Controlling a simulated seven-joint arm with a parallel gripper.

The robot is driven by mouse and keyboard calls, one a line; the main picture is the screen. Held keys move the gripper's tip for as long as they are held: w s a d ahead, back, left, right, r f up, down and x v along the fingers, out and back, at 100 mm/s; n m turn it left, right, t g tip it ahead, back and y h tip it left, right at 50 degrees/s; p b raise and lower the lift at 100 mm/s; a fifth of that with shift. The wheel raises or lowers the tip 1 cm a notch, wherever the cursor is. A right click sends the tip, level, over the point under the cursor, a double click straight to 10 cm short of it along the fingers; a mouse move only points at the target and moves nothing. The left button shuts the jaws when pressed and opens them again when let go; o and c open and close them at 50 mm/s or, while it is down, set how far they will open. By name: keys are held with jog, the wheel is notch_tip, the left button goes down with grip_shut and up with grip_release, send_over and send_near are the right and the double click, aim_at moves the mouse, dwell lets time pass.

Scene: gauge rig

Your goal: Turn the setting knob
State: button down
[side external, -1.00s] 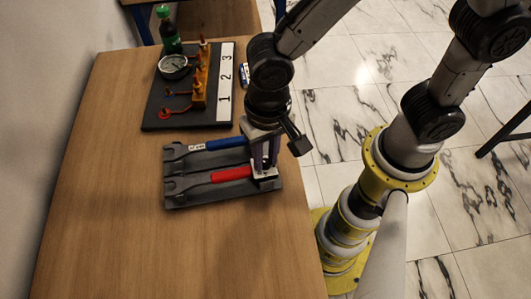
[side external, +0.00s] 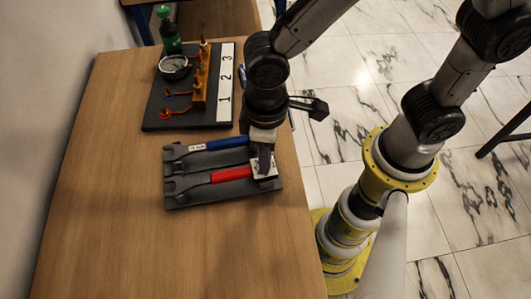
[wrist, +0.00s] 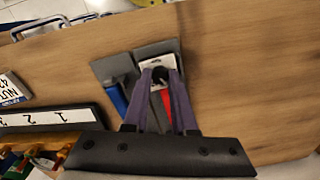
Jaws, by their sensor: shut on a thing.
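In the side view the white plate (side external: 270,165) is at the tray's right end, and my gripper mostly hides the knob. In the side view the gripper (side external: 264,172) shows nearly edge-on.
A blue-handled wrench (side external: 225,144) and a red-handled wrench (side external: 230,174) lie in the tray. Behind stands a dark board (side external: 153,117) with a gauge (side external: 174,66), orange valve block (side external: 200,78) and number strip (side external: 226,80); a green bottle (side external: 169,32) is beyond. The front table is clear.

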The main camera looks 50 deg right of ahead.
jog(key=n, duration=0.5)
jog(key=shift+n, duration=0.3)
jog(key=n, duration=0.5)
jog(key=shift+n, duration=0.3)
jog(key=c, duration=0.7)
grip_release()
notch_tip(320, 180, up, 14)
jog(key=shift+w, duration=0.2)
